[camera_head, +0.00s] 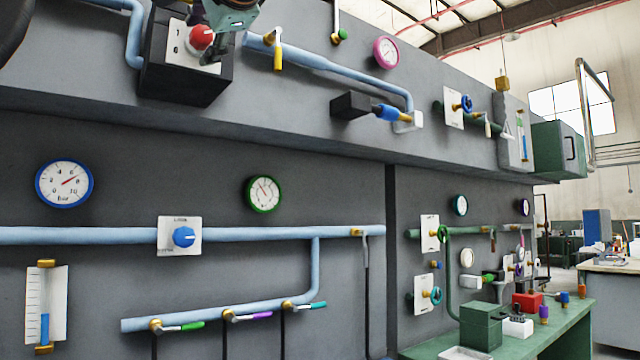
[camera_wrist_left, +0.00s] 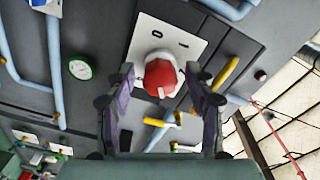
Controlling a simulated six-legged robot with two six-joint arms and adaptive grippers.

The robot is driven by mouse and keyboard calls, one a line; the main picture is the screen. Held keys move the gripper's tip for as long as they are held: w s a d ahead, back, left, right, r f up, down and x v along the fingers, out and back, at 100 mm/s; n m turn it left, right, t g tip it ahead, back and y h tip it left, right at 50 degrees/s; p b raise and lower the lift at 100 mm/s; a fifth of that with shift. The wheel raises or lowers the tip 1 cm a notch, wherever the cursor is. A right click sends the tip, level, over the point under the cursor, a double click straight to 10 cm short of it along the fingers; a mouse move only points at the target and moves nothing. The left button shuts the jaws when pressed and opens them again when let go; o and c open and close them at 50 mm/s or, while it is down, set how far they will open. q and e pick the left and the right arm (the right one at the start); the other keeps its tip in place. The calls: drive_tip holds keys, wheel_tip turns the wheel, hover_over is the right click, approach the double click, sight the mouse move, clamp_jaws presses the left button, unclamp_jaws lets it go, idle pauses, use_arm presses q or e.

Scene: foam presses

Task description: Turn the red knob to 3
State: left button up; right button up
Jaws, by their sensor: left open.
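The red knob (camera_head: 201,37) sits on a white plate (camera_head: 177,54) on the front of a dark box at the upper left of the head view. In the left wrist view the knob (camera_wrist_left: 161,77) has a pale pointer mark, and the digits 0 and 1 show on its plate (camera_wrist_left: 143,32). My left gripper (camera_wrist_left: 160,84) is open, with one finger on each side of the knob. I cannot tell whether the fingers touch it. In the head view the left gripper (camera_head: 204,35) covers part of the knob and plate. My right gripper does not show.
A yellow-handled valve (camera_head: 278,55) on a blue pipe is close to the right of the box. A pink gauge (camera_head: 386,52) is farther right. A blue knob (camera_head: 184,237) and a blue-rimmed gauge (camera_head: 64,184) are on the wall below. A green bench (camera_head: 540,338) stands at lower right.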

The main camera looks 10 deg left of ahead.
use_arm(q)
drive_tip(key=n, duration=0.4)
drive_tip(key=shift+n, duration=0.4)
drive_tip(key=n, duration=0.7)
drive_tip(key=shift+s+n, duration=0.1)
drive_tip(key=shift+n, duration=0.3)
drive_tip(key=n, duration=0.4)
drive_tip(key=shift+n, duration=0.4)
drive_tip(key=b+v, duration=0.3)
drive_tip(key=v, duration=0.4)
drive_tip(key=w+d+f+m+h, duration=0.1)
drive_tip(key=w+f+m+h, duration=0.3)
drive_tip(key=w+f, duration=0.7)
drive_tip(key=w+d+f+m+t+h, duration=0.1)
drive_tip(key=w+f+m, duration=0.5)
drive_tip(key=w+f, duration=0.6)
drive_tip(key=shift+w+d+f+m+h, duration=0.15)
drive_tip(key=shift+d+f+m+h, duration=0.35)
drive_tip(key=shift+f+h, duration=1.4)
drive_tip(key=shift+f+y, duration=0.45)
drive_tip(key=shift+y, duration=0.05)
